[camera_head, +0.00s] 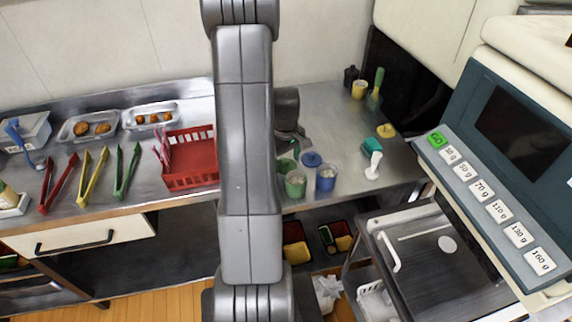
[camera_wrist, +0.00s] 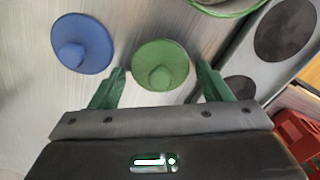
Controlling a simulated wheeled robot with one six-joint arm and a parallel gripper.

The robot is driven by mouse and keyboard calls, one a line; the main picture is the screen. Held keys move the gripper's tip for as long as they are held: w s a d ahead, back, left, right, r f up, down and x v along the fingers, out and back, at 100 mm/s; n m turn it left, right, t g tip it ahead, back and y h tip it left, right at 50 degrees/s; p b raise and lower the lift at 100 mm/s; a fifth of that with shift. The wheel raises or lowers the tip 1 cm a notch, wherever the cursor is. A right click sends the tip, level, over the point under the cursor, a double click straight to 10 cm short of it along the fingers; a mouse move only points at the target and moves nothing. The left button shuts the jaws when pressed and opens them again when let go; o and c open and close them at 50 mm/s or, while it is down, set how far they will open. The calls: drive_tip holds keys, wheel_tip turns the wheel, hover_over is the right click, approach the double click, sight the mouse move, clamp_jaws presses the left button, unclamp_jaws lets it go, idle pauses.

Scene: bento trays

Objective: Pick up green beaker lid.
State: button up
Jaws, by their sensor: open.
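The green beaker lid (camera_wrist: 160,62) is a round green disc with a knob, lying on the metal counter in the wrist view. My gripper (camera_wrist: 162,78) is open, with one green finger on each side of the lid's near part. I cannot tell whether the fingers touch it. In the head view my gripper (camera_head: 296,143) is over the counter, partly hidden behind my arm. A green beaker (camera_head: 295,183) stands near it, and its rim (camera_wrist: 228,8) shows at the top of the wrist view.
A blue lid (camera_wrist: 82,43) lies left of the green lid in the wrist view. A blue beaker (camera_head: 326,178) stands right of the green one. A red basket (camera_head: 192,180) is left of my arm. Yellow, green and red tongs (camera_head: 58,184) lie further left.

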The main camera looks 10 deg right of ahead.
drive_tip(key=c, duration=0.7)
